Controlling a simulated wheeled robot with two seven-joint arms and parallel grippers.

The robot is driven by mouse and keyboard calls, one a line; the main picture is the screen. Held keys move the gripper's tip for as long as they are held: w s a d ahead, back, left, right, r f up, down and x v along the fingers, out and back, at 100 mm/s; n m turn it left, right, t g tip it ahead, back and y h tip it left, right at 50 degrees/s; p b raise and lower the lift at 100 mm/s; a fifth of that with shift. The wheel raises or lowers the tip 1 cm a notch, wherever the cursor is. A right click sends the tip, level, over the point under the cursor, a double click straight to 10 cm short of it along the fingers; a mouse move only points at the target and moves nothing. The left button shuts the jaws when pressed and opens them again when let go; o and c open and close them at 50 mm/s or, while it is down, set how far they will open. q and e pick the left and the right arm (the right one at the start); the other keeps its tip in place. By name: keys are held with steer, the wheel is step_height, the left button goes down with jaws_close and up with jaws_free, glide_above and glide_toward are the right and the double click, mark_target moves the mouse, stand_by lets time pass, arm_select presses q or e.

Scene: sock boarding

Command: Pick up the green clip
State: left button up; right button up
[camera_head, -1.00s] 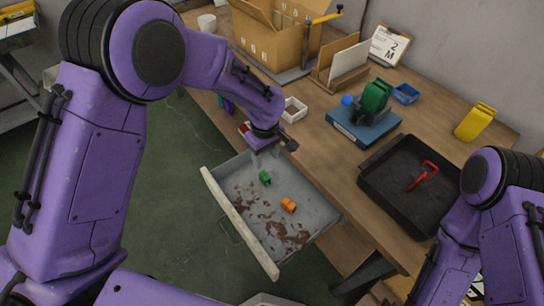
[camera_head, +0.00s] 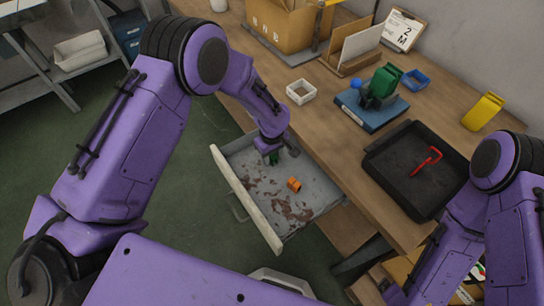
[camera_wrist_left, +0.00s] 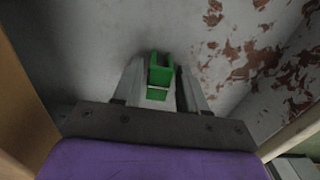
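The green clip (camera_head: 273,159) lies in the open grey drawer (camera_head: 325,187), partly hidden below my left gripper (camera_head: 271,152) in the head view. In the left wrist view the green clip (camera_wrist_left: 160,72) sits between the two fingers of the left gripper (camera_wrist_left: 162,84). The fingers are apart, one on each side of the clip, with a narrow dark gap at the right finger. I cannot tell whether the left finger touches it. My right gripper is outside the views; only its arm shows at the right.
An orange clip (camera_head: 294,184) lies near the green one, among brown stains on the drawer floor. The workbench (camera_head: 330,108) beside the drawer carries a black tray (camera_head: 400,198) with a red clamp (camera_head: 428,160), a blue box (camera_head: 366,116) with a larger green object, and a white box (camera_head: 301,91).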

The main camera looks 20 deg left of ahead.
arm_select(q)
steer(key=shift+f, duration=0.1)
jaws_close()
